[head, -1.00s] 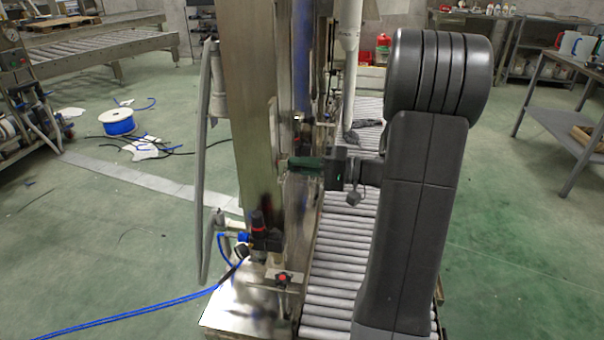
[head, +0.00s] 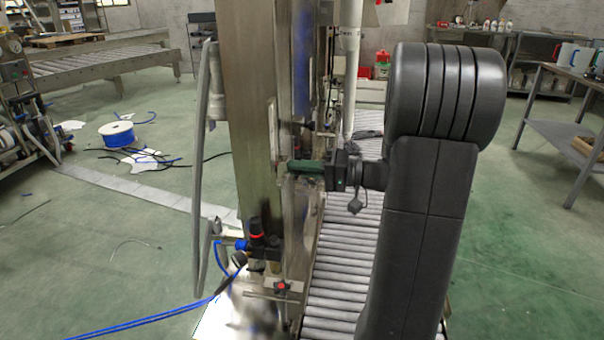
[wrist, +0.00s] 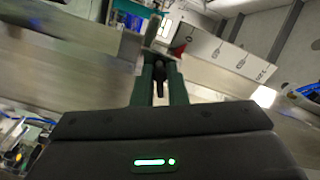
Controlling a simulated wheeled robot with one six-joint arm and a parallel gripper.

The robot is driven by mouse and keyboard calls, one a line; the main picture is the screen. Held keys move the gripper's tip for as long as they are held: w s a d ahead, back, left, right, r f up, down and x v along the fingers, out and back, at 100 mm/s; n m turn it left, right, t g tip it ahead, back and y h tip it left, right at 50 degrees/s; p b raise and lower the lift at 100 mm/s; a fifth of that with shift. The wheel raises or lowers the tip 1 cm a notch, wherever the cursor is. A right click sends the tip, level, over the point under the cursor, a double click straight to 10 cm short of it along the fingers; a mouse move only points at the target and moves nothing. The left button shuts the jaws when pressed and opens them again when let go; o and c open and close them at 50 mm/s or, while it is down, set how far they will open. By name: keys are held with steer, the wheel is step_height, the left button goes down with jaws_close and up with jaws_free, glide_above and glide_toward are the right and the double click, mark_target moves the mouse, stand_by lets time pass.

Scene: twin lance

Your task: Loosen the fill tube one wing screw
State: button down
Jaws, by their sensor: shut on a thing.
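My gripper (head: 288,167) has green fingers and reaches left from my dark arm to the side of the tall steel machine column (head: 250,120). In the wrist view the green fingers (wrist: 160,70) are close together, shut on a small dark part between them. I take this part to be the wing screw (wrist: 160,80); its wings cannot be made out. A grey metal piece (wrist: 155,42) stands just beyond the fingertips. In the head view the screw is hidden by the fingers and the column.
A roller conveyor (head: 345,265) runs beside the column, under my arm. A white vertical tube (head: 349,80) stands behind my gripper. A red-topped valve knob (head: 281,286) and a black regulator (head: 258,240) with blue hoses sit low on the machine. Open green floor lies on both sides.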

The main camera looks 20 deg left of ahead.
steer(key=shift+f+n+b, duration=0.15)
steer(key=shift+n+b, duration=1.15)
steer(key=shift+b, duration=0.9)
steer(key=shift+r+n, duration=0.2)
steer(key=shift+n, duration=0.3)
steer(key=n, duration=0.3)
steer(key=shift+n, duration=0.7)
steer(key=n, duration=0.4)
steer(key=shift+n, duration=0.3)
